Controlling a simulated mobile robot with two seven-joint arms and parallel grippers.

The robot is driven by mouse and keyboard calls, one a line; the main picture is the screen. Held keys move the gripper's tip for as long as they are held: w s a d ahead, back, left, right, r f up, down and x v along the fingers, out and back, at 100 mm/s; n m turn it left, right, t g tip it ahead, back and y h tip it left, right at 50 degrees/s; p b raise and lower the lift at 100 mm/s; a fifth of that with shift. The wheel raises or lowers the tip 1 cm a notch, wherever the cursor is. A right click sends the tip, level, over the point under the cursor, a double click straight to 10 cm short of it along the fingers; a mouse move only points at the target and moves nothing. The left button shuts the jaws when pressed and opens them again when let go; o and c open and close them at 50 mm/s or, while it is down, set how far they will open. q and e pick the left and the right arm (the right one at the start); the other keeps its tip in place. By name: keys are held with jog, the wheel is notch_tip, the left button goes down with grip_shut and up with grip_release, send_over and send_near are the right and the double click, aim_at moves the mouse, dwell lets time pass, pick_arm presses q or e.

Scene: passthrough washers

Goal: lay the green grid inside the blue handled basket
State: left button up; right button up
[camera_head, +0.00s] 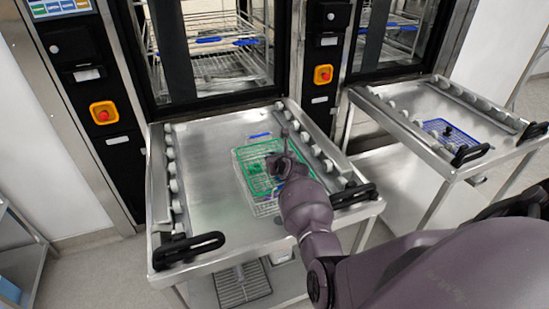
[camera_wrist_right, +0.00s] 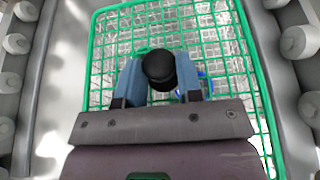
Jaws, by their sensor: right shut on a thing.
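The green grid (camera_head: 258,183) is a flat mesh with a green rim. It lies over the wire basket (camera_head: 265,209), which has a blue handle (camera_head: 260,135) at its far end. My right gripper (camera_head: 278,166) is shut on the grid's black knob (camera_wrist_right: 158,65), with a blue finger on each side. The grid (camera_wrist_right: 110,30) fills most of the wrist view, and silver wires show through its mesh. I cannot tell whether the grid rests in the basket or hangs just above it. My left gripper is not in view.
The basket stands on a steel roller table (camera_head: 200,220) with black handles (camera_head: 188,250). A second table on the right holds a blue grid (camera_head: 437,127) with a black knob. Washers with glass doors stand behind. The table's left part is clear.

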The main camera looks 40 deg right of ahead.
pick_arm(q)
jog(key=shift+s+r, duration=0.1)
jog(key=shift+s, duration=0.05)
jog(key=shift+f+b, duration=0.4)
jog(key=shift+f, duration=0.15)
pick_arm(e)
jog(key=shift+f, duration=0.85)
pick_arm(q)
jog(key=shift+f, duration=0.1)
pick_arm(e)
jog(key=shift+f, duration=0.1)
